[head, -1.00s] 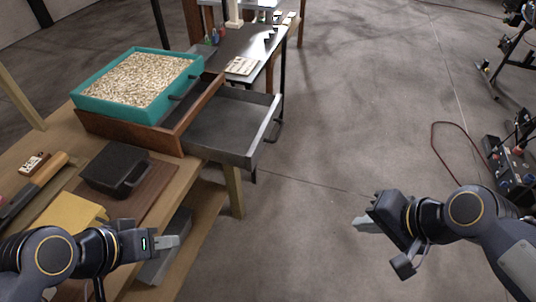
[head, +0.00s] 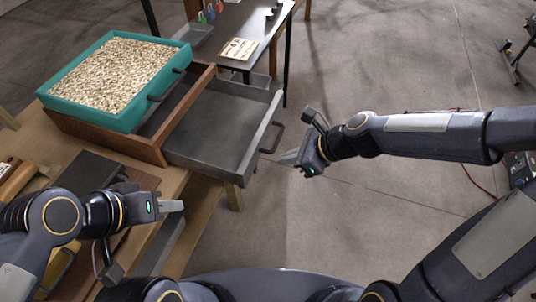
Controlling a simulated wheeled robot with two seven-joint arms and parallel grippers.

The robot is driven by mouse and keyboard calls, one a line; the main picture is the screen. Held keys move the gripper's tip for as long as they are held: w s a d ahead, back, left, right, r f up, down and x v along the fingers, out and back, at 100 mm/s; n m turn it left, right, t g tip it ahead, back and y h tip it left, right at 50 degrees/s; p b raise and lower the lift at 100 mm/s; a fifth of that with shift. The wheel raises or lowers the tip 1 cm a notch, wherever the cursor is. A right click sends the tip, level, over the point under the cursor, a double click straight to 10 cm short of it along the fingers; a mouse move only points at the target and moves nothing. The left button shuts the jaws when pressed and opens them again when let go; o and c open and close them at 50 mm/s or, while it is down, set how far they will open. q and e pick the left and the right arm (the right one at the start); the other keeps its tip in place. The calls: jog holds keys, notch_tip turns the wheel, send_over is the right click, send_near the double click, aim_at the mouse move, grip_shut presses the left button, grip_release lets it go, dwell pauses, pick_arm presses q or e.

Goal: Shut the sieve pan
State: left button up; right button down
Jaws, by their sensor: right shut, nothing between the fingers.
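The grey metal sieve pan (head: 215,132) is a drawer slid well out to the right from under the wooden frame (head: 105,146). Its dark bar handle (head: 276,137) is on its right end. A teal tray (head: 92,118) full of pale chips sits on top of the frame. My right gripper (head: 290,158) is shut and empty, just right of the handle and apart from it, pointing left toward the pan. My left gripper (head: 178,206) is in front of the frame, near the bench's front edge, and holds nothing visible. Its fingers look together, but the gap is unclear.
A black box (head: 85,175) lies on the bench left of my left gripper, partly hidden by the arm. A dark metal table (head: 215,45) with small padlocks and a card stands behind the pan.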

pick_arm(q)
jog(key=shift+r+p, duration=0.45)
jog(key=shift+p, duration=0.05)
pick_arm(e)
jog(key=shift+w+a+f, duration=0.2)
jog(key=shift+w+a, duration=0.05)
jog(key=shift+a, duration=0.6)
jog(key=shift+w+a+f, duration=0.25)
jog(key=shift+w+a, duration=0.05)
jog(key=shift+a, duration=0.5)
jog(key=shift+w+a+f, duration=0.2)
jog(key=shift+w+a, duration=0.05)
jog(key=shift+a, duration=0.6)
